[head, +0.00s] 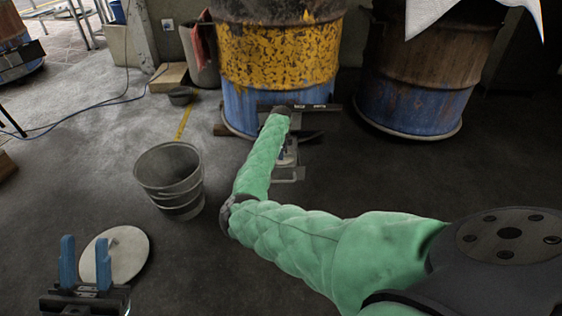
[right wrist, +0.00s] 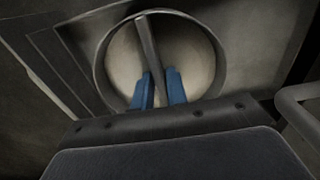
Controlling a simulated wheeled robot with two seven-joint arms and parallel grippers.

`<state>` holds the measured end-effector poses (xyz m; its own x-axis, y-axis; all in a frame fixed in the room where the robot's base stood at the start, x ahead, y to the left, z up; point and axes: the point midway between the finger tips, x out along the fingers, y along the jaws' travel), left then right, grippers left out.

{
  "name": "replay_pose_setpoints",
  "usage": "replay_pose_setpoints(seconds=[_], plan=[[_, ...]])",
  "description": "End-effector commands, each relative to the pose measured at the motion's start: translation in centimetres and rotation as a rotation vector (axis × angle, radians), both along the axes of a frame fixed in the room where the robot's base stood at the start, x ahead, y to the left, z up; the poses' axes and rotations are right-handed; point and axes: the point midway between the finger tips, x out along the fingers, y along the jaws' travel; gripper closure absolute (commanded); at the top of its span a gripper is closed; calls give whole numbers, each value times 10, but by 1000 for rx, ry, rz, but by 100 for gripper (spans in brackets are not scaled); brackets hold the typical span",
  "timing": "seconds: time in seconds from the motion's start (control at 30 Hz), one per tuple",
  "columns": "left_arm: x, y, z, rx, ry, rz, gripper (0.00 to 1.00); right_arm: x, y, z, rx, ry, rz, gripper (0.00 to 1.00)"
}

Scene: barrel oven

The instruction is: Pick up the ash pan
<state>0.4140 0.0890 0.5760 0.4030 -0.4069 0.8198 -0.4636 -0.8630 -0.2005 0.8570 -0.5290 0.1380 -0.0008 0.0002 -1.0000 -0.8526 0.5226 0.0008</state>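In the right wrist view a dark, narrow upright bar (right wrist: 148,45) crosses a round, pale opening with a dark metal rim (right wrist: 219,60). The blue fingers of my right gripper (right wrist: 160,85) stand on either side of the bar, with little room between; whether they press on it I cannot tell. In the head view my right arm reaches down to the foot of the yellow and blue barrel (head: 278,55), and its gripper is mostly hidden. I cannot clearly make out the ash pan there. My left gripper (head: 85,262) is open and empty at the lower left.
A metal bucket (head: 170,172) stands on the floor left of my right arm. A round pale disc (head: 130,250) lies beside my left gripper. A rusty barrel (head: 420,75) stands at the right. A curved metal bar (right wrist: 295,100) shows at the right wrist view's right edge.

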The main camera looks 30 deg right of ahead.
Motion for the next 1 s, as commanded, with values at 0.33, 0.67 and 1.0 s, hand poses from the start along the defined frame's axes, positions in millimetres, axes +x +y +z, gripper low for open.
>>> replay_pose_setpoints(seconds=[0.33, 0.67, 1.0], plan=[[0, 0, 1, 0, 0, 0, 68, 0, 0, 0, 0, 0, 0, 100], [0, 0, 2, -1, -3, 0, 68, 0, 0, 2, -1, -1, 0, 100], [-25, -2, 16, -88, -27, 13, 68, 0, -1, 28, -1, 0, 0, 100]])
